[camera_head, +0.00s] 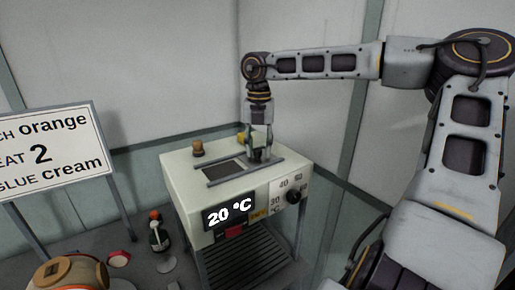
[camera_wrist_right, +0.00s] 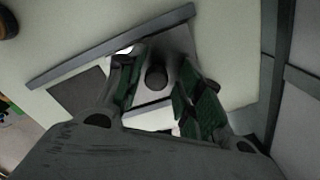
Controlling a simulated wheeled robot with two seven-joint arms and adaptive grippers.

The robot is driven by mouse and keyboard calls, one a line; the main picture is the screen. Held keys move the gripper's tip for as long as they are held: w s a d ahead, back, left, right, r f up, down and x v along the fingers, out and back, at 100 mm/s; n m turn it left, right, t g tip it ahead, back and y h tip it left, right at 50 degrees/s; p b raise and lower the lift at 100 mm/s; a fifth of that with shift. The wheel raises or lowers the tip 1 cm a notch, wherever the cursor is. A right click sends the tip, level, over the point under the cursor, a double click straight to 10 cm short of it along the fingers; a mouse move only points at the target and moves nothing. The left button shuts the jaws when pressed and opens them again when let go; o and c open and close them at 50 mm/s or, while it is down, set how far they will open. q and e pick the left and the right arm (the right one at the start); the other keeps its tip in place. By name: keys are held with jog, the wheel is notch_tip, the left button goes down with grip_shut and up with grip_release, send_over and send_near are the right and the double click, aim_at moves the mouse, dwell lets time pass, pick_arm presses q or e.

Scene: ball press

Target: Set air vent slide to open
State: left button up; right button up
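The air vent slide is on top of the pale box-shaped machine (camera_head: 185,185), between two grey rails (camera_head: 231,180). A dark square patch (camera_head: 224,169) lies between the rails to the left; it also shows in the right wrist view (camera_wrist_right: 80,92). My right gripper (camera_head: 259,157) points down over the right part of the rails. In the right wrist view its green-padded fingers (camera_wrist_right: 157,85) stand apart on either side of a dark round knob (camera_wrist_right: 157,77) on the grey slide plate (camera_wrist_right: 150,106). Gaps show between knob and fingers. My left gripper is out of view.
A brown-topped plug (camera_head: 197,148) and a yellow object (camera_head: 241,139) stand on the machine top. Its front has a 20 °C display (camera_head: 229,212) and a dark dial (camera_head: 293,196). A sign (camera_head: 55,150) stands at the left, with a small bottle (camera_head: 158,236) on the floor.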

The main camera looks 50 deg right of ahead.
aim_at(259, 149)
jog(key=shift+f, duration=0.15)
jog(key=shift+a, duration=0.1)
jog(key=shift+s+r, duration=0.1)
jog(key=shift+r, duration=5.9)
